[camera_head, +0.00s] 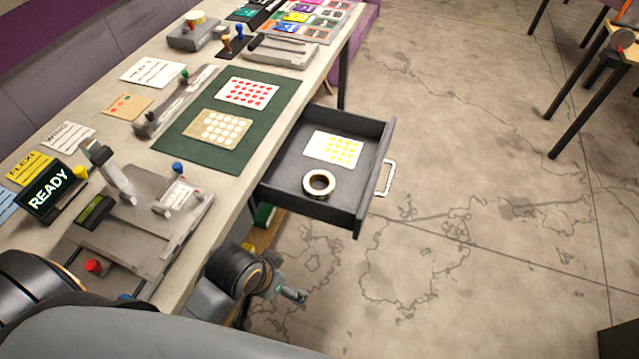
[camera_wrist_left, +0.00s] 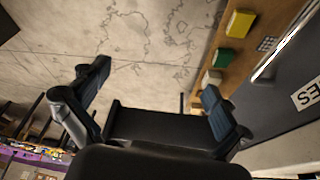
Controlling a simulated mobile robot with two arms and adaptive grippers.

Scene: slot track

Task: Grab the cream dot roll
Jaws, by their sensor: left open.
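The cream roll (camera_head: 319,194), a ring with a dark core, lies flat in the front part of the open grey drawer (camera_head: 342,205). A sheet of yellow dots (camera_head: 333,147) lies behind it in the drawer. My left gripper (camera_head: 291,294) is below and in front of the drawer, over the floor and apart from the roll. In the left wrist view its two fingers (camera_wrist_left: 157,85) are spread with nothing between them. The roll does not show in that view. My right gripper is not in view.
On the tabletop a green mat (camera_head: 178,147) holds a red-dot sheet (camera_head: 248,92) and a cream-dot sheet (camera_head: 216,130). A grey device (camera_head: 150,240) stands near the table edge. A wooden shelf with small boxes (camera_wrist_left: 233,52) is beside my left gripper.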

